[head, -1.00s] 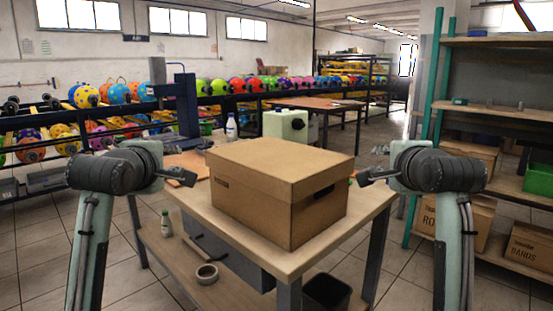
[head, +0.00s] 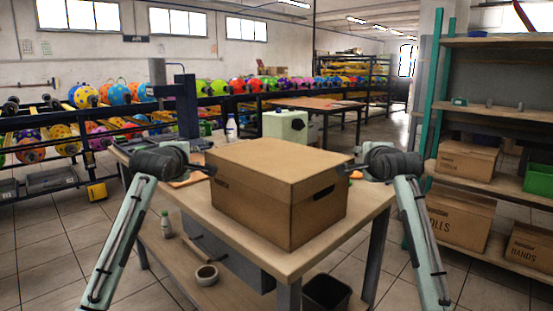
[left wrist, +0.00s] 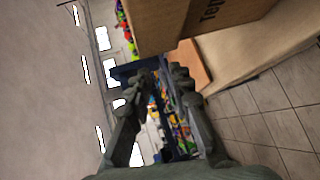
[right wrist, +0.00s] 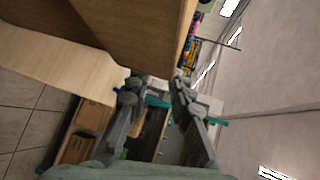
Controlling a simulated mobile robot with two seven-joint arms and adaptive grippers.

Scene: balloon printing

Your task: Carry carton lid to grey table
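The carton lid (head: 275,160) is brown cardboard and sits on top of a closed carton (head: 265,215), which stands on a wooden-topped table (head: 285,262) with grey legs. My left gripper (head: 208,169) is at the lid's left side, and my right gripper (head: 353,172) is at its right side; I cannot tell if either touches. The left wrist view shows the left fingers (left wrist: 158,82) spread and empty beside the cardboard (left wrist: 165,25). The right wrist view shows the right fingers (right wrist: 157,88) spread and empty beside the cardboard (right wrist: 145,35). No grey tabletop is clearly visible.
Another brown-topped table (head: 318,103) stands farther back. Shelves with boxes (head: 466,160) are at the right, and racks of colourful balls (head: 60,130) at the left.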

